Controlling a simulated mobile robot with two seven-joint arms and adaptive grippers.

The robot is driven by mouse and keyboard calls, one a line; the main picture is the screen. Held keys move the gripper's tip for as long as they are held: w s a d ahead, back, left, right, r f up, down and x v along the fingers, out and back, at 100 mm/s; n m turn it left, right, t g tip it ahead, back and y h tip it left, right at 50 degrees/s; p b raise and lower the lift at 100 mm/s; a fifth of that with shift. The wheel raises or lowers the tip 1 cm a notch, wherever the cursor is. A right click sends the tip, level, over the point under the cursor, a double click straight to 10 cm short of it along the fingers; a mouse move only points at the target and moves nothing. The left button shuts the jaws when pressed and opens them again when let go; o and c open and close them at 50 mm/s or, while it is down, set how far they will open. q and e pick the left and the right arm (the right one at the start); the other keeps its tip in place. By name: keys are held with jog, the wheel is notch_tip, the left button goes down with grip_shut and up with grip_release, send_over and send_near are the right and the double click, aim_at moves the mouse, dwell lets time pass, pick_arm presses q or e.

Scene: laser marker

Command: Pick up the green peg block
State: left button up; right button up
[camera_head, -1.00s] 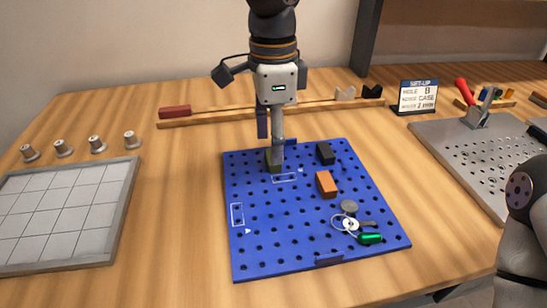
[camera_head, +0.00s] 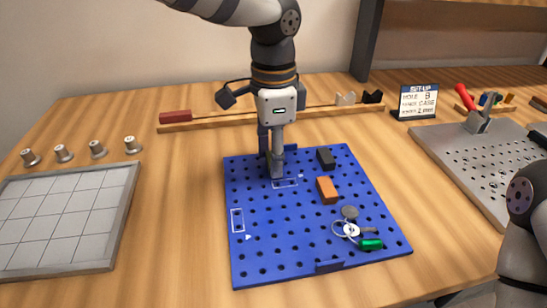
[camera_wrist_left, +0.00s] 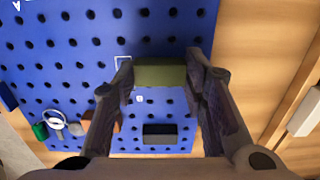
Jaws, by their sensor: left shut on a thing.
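The green peg block (camera_wrist_left: 160,73) is olive green and sits between the two fingers of my left gripper (camera_wrist_left: 163,82) in the left wrist view. Both fingers touch its ends. In the head view my left gripper (camera_head: 273,172) points down at the back left of the blue pegboard (camera_head: 290,235), and its fingers mostly hide the block (camera_head: 267,160). I cannot tell whether the block is clear of the board. My right gripper is not in view; part of my right arm shows at the right edge.
On the board are a black block (camera_head: 326,158), an orange block (camera_head: 327,190), a grey disc (camera_head: 350,212) and a ring with a green tag (camera_head: 370,244). A grey tiled plate (camera_head: 65,220) lies left. A perforated metal plate (camera_head: 470,150) stands right.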

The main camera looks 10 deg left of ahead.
pick_arm(q)
jog(key=s+d+r+p, duration=0.1)
jog(key=s+d+r, duration=0.5)
jog(key=s+r, duration=0.6)
jog(key=shift+s+p, duration=0.3)
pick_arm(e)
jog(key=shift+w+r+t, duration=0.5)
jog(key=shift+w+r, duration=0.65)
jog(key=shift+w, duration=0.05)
pick_arm(q)
jog(key=shift+d+r, duration=0.1)
